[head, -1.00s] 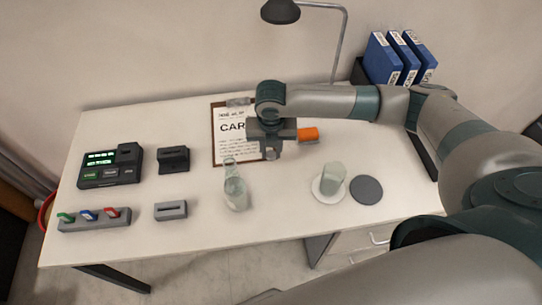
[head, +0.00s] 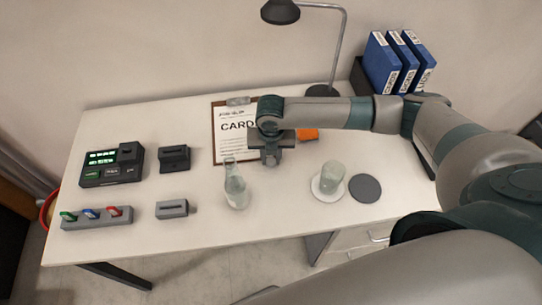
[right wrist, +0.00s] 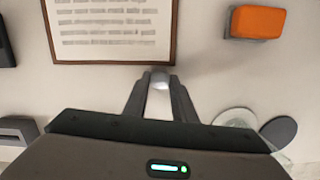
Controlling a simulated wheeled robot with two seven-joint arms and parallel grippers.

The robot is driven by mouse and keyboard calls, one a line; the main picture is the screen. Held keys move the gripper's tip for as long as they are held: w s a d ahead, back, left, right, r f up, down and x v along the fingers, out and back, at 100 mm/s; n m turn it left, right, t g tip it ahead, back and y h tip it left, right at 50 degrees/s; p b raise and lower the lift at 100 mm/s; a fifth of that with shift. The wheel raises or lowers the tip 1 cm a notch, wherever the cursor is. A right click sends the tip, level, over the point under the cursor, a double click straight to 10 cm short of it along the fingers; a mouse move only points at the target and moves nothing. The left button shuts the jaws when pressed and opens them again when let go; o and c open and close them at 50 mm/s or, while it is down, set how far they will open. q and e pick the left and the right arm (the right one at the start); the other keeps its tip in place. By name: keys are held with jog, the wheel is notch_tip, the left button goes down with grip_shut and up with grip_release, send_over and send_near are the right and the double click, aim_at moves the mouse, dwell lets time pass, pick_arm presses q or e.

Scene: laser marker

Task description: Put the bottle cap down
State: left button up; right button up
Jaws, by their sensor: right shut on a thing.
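My right gripper (head: 271,161) is over the desk, just right of and behind the clear glass bottle (head: 235,188). In the right wrist view its fingers (right wrist: 160,84) are shut on a small whitish bottle cap (right wrist: 160,80). The cap is mostly hidden between the fingers, and in the head view I cannot make it out. The fingertips are low, close to the desk top (head: 290,215); I cannot tell whether the cap touches it. The bottle stands upright with its neck open. My left gripper is not in view.
A clipboard (head: 228,143) lies behind the gripper, with an orange block (head: 308,134) to the right. A glass (head: 332,174) on a white coaster and a dark disc (head: 365,188) are farther right. Dark devices (head: 112,164) stand left. The desk front is clear.

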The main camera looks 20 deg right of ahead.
aim_at(271, 164)
jog(key=shift+f, duration=0.4)
jog(key=o, duration=1)
jog(key=shift+r, duration=0.5)
notch_tip(271, 164, up, 12)
jog(key=s+b, duration=0.1)
jog(key=b, duration=0.1)
jog(key=shift+a, duration=0.25)
jog(key=shift+s+f, duration=0.2)
